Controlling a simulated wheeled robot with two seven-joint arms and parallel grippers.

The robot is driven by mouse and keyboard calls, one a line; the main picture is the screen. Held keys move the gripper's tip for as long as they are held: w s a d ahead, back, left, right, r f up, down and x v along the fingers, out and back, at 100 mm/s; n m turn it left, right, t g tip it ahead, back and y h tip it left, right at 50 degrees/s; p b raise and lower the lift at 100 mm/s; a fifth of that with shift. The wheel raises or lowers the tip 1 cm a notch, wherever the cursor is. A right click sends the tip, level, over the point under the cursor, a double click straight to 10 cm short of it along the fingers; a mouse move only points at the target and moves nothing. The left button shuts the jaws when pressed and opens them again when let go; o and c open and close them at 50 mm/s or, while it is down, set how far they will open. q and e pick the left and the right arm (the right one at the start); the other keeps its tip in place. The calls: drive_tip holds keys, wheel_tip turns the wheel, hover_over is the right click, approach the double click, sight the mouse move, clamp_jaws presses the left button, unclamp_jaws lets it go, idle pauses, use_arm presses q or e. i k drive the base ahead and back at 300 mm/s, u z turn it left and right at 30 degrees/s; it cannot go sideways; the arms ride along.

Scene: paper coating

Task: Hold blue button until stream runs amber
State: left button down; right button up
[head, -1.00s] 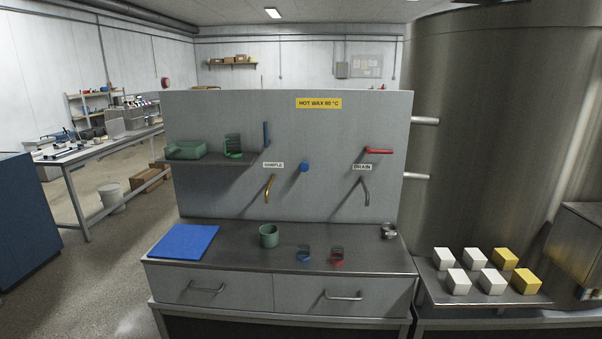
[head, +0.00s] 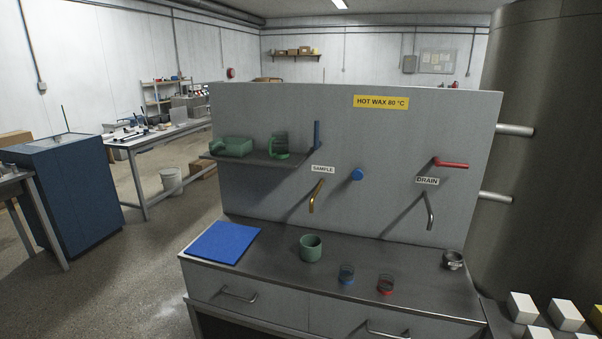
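The round blue button (head: 357,174) is on the grey upright panel (head: 260,110), between the SAMPLE and DRAIN labels. A brass spout (head: 316,197) hangs under the SAMPLE label (head: 322,169), with a blue lever (head: 316,136) above it. A steel spout (head: 429,211) hangs under the DRAIN label (head: 427,181), with a red lever (head: 450,163) above. No stream shows from either spout. A green cup (head: 311,248) stands on the counter below and near the brass spout. Neither of my grippers is in view.
A blue mat (head: 222,242) lies on the counter's left. Small blue (head: 346,274) and red (head: 386,285) glass-like items and a metal piece (head: 453,260) are on the counter. Green items (head: 232,147) sit on the panel shelf. Pale blocks (head: 523,307) are at lower right.

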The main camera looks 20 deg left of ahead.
sight(357, 174)
drive_tip(key=u, duration=0.2)
drive_tip(key=i, duration=1.3)
drive_tip(key=z, duration=0.6)
